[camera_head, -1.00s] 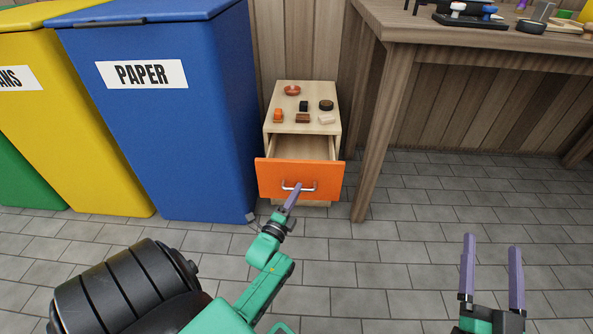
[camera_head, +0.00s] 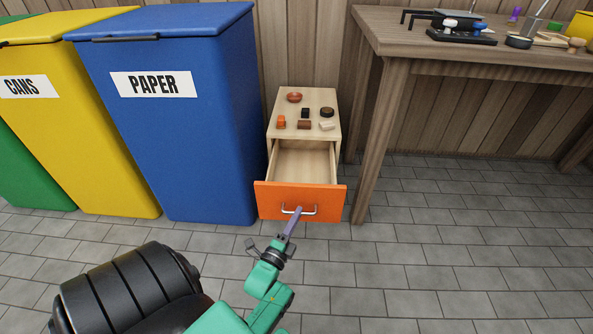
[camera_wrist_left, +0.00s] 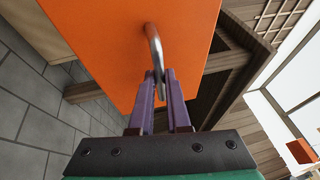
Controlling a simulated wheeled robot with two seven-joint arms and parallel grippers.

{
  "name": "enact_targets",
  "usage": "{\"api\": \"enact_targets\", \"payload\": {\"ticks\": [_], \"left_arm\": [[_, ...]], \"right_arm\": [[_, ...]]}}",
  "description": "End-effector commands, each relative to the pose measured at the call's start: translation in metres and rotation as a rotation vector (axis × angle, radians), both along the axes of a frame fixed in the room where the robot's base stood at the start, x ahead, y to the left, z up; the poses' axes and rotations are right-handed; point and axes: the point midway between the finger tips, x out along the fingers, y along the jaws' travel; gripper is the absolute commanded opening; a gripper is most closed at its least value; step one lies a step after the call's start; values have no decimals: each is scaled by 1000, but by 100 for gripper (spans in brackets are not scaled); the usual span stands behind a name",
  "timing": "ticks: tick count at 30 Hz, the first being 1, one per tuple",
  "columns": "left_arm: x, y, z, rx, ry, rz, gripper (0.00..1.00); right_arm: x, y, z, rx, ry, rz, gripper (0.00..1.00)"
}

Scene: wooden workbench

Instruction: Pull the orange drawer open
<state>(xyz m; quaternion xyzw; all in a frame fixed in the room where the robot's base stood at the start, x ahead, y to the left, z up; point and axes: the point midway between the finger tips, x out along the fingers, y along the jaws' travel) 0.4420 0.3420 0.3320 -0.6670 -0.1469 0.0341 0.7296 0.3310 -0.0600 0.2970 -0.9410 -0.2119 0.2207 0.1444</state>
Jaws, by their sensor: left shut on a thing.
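The orange drawer (camera_head: 275,202) stands pulled out of a small pale wooden cabinet (camera_head: 273,133), and its empty-looking pale inside shows. A curved metal handle (camera_head: 311,211) is on its front. My left gripper (camera_head: 296,214) is at the handle, and the left wrist view shows its purple fingers (camera_wrist_left: 160,88) shut on the handle bar (camera_wrist_left: 153,45). The orange front (camera_wrist_left: 110,40) fills much of that view. My right gripper is not in either view now.
A blue paper bin (camera_head: 190,140) stands to the left, a wooden workbench (camera_head: 385,90) to the right. The tiled floor in front is clear.

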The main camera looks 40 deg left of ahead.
Motion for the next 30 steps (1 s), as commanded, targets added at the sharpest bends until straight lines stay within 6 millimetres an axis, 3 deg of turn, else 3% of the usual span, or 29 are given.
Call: {"api": "enact_targets", "payload": {"ticks": [18,19,21,30], "left_arm": [[-3,-3,-1,-1,1,-2,0],[-3,-3,-1,-1,1,-2,22],[-3,-3,-1,-1,1,-2,45],[-3,-2,0,0,0,-1,45]], "right_arm": [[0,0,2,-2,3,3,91],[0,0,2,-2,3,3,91],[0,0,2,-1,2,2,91],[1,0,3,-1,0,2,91]]}}
